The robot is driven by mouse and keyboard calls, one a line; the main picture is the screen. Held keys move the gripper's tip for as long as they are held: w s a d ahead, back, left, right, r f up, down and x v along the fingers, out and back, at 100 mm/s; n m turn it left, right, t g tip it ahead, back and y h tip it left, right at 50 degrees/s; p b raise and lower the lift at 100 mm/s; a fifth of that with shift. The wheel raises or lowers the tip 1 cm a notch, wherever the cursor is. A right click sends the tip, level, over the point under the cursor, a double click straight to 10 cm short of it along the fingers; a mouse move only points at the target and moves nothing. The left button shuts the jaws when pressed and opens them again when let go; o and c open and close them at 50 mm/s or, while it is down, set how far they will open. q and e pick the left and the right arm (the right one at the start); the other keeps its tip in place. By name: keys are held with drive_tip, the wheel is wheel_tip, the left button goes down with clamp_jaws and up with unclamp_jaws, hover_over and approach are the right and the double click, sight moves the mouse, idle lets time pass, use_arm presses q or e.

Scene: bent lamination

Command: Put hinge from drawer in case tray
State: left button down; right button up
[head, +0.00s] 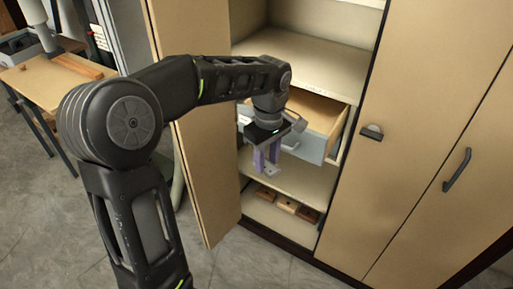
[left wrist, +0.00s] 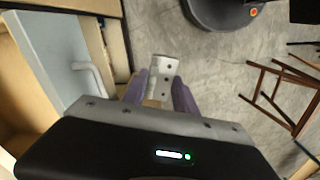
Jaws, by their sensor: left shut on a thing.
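My left gripper (head: 266,163) has purple fingers and is inside the open cabinet's front, just in front of the open drawer. It is shut on a grey metal hinge (left wrist: 163,70) with dark screw holes, which sticks out beyond the fingertips in the left wrist view. In the head view the hinge (head: 271,171) shows small at the fingertips. The drawer (head: 308,150) is pulled out, with a light wooden side and a grey-blue front with a handle. I cannot make out the case tray. My right gripper is not in view.
The open cabinet door (head: 190,160) stands left of my left gripper, and a closed door (head: 420,110) stands on the right. Wooden blocks (head: 287,205) lie on the bottom shelf. A wooden table (head: 50,80) stands at the far left. Grey floor is clear in front.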

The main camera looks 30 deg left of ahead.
use_arm(q)
drive_tip(key=d+f+m+b, duration=0.1)
drive_tip(key=d+f+m, duration=0.2)
drive_tip(key=f+m, duration=0.2)
drive_tip(key=w+d+f+m+b, duration=0.1)
drive_tip(key=f+m, duration=0.4)
drive_tip(key=f, duration=0.7)
drive_tip(key=d+f+m+b, duration=0.2)
drive_tip(key=d+f+m, duration=0.2)
drive_tip(key=f, duration=0.5)
drive_tip(key=shift+w+d+m+b, duration=0.15)
drive_tip(key=shift+d+m+b, duration=0.2)
drive_tip(key=shift+d, duration=0.7)
drive_tip(key=shift+a+f, duration=0.1)
